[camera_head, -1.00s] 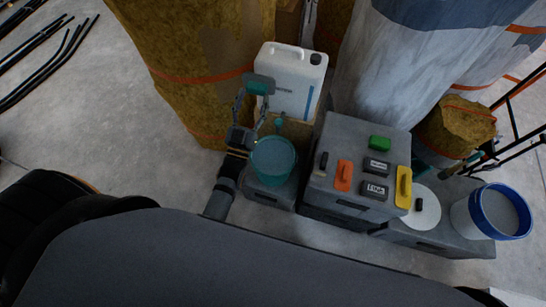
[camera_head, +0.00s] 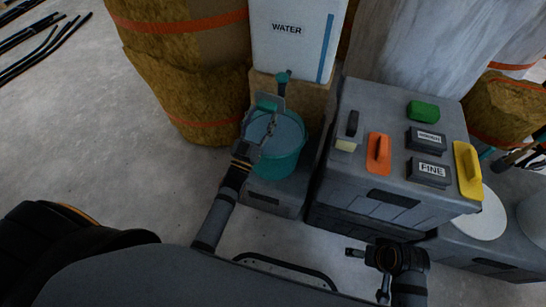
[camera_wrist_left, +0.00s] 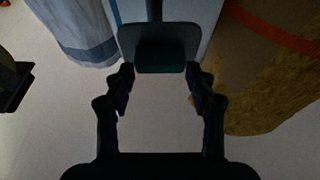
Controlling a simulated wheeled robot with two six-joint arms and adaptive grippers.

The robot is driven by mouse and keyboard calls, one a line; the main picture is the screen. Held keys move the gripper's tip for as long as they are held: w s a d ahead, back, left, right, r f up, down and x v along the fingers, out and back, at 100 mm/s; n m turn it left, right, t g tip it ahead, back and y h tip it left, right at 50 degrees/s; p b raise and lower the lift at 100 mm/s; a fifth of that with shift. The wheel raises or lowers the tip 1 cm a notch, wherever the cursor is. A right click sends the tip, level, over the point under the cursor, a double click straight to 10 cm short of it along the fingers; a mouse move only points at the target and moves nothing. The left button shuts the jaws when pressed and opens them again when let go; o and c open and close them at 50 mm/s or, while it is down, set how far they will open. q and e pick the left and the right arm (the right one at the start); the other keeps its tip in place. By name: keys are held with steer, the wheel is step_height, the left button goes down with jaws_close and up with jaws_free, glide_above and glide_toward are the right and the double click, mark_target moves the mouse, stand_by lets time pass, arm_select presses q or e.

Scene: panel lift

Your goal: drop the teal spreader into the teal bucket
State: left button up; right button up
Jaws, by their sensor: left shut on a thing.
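The teal bucket (camera_head: 284,164) stands on a grey case, open at the top, with a grey-blue surface inside. My left gripper (camera_head: 262,122) appears over the bucket's left part in the head view, shut on the teal spreader (camera_head: 266,102). The spreader, with a teal grip and a flat plate, overlaps the bucket's far left rim; its height above the bucket is unclear. In the left wrist view, the spreader (camera_wrist_left: 160,50) sits between the fingertips (camera_wrist_left: 160,78), dark and shaded. My right gripper (camera_head: 357,252) is low at the right, away from the bucket; its jaws are unclear.
A white water container (camera_head: 292,45) stands behind the bucket. A grey toolbox (camera_head: 360,150) at the right carries orange, green, black and yellow items.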

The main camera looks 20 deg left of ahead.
arm_select(q)
step_height(320, 180, down, 6)
steer(key=b, duration=0.6)
arm_select(e)
steer(key=w+a+f+t, duration=0.1)
steer(key=w+t, duration=0.5)
steer(key=w, duration=0.2)
steer(key=shift+a+y, duration=0.2)
steer(key=shift+y, duration=0.2)
arm_select(q)
steer(key=o, duration=1.3)
steer(key=shift+c, duration=0.2)
arm_select(e)
steer(key=shift+f, duration=0.1)
